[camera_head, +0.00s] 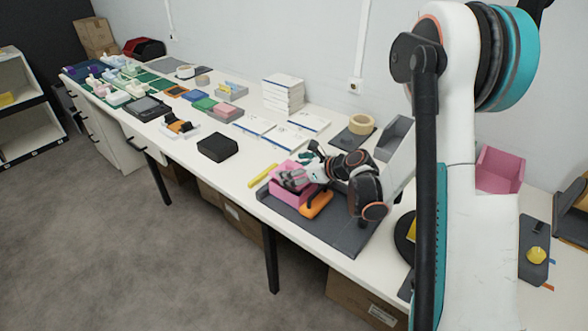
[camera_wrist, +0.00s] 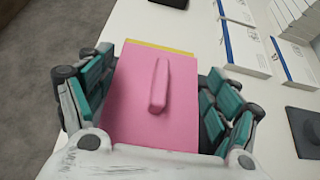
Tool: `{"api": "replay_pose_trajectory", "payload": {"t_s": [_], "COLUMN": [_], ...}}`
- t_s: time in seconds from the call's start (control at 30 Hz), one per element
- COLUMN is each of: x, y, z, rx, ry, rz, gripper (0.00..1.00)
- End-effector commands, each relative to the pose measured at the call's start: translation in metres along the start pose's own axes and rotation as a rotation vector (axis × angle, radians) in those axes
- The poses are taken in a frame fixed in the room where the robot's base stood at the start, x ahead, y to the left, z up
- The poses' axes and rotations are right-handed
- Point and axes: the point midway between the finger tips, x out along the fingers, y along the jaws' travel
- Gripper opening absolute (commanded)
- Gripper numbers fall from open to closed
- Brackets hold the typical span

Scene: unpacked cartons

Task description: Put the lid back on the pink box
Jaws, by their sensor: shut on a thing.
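The pink box (camera_head: 282,194) stands on a dark grey mat near the front edge of the table. Its pink lid (camera_wrist: 130,107), with a raised bar handle (camera_wrist: 160,85) on top, fills the middle of the wrist view. My gripper (camera_wrist: 154,100) is shut on the lid, one teal-padded finger along each side. In the head view my gripper (camera_head: 293,179) is right at the top of the box and hides much of it. I cannot tell whether the lid sits flush on the box or slightly above it.
An orange piece with a dark handle (camera_head: 316,204) lies on the grey mat (camera_head: 335,231) beside the box. A yellow bar (camera_head: 262,176) and a black box (camera_head: 217,147) lie to the left. White boxes (camera_head: 283,93) are stacked behind. The mat's right part is bare.

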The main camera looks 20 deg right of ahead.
Motion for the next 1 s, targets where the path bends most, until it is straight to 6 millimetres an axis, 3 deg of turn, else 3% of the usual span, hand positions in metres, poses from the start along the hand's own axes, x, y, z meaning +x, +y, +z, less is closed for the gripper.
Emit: {"api": "replay_pose_trajectory", "payload": {"t_s": [0.9, 0.93, 1.0], "x": [0.012, 0.011, 0.011], "y": [0.000, 0.000, 0.000], "z": [-0.022, -0.021, -0.021], "rx": [0.000, 0.000, 0.000], "ry": [0.000, 0.000, 0.000], "rz": [0.000, 0.000, 0.000], "gripper": [0.59, 0.89, 1.00]}}
